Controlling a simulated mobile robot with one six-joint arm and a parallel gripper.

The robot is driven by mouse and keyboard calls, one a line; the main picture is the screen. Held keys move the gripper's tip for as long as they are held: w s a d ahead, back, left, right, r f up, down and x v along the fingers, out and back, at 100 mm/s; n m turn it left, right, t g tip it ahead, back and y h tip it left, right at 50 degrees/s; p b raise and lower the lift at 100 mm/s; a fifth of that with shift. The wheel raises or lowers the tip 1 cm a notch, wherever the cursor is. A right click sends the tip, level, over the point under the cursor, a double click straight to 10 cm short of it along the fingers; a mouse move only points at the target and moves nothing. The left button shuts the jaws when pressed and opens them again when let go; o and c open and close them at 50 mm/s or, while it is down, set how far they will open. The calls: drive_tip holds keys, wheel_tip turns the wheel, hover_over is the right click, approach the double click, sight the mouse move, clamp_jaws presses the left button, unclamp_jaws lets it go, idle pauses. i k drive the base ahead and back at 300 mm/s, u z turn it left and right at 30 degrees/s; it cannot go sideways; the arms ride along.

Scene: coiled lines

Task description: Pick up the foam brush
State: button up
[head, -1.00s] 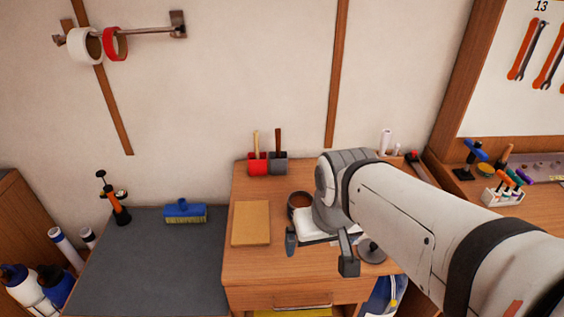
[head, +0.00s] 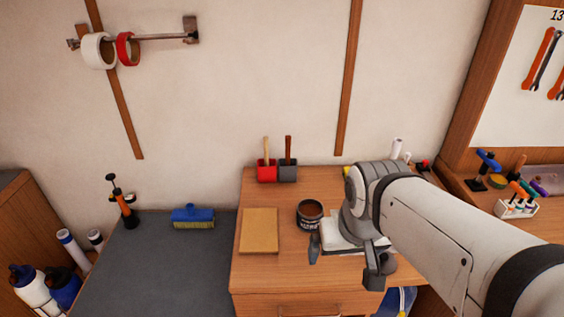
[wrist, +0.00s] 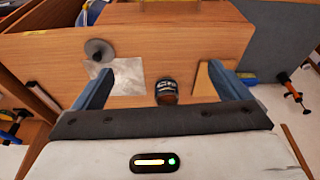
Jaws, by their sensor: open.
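I cannot pick out a foam brush for certain. Two wooden handles stand upright at the back of the wooden desk, one in a red holder (head: 266,171) and one in a grey holder (head: 287,171); their lower ends are hidden. A blue brush (head: 193,216) with yellow bristles lies on the grey worktop to the left. My gripper (head: 343,262) is open and empty over the front right of the desk, right of the dark can (head: 310,214). In the wrist view my gripper (wrist: 162,84) has its fingers wide apart, with the can (wrist: 166,92) showing between them.
A tan board (head: 259,232) lies left of the can. A white sheet (wrist: 131,77) and a grey disc (wrist: 99,50) lie on the desk. The grey worktop (head: 170,270) is mostly clear. A tool rack (head: 516,205) stands on the right bench.

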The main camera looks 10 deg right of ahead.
sight(266, 143)
drive_tip(key=z, duration=1.5)
drive_tip(key=k, duration=0.95)
drive_tip(key=u, duration=1.3)
drive_tip(key=i, duration=1.05)
drive_tip(key=u, duration=0.05)
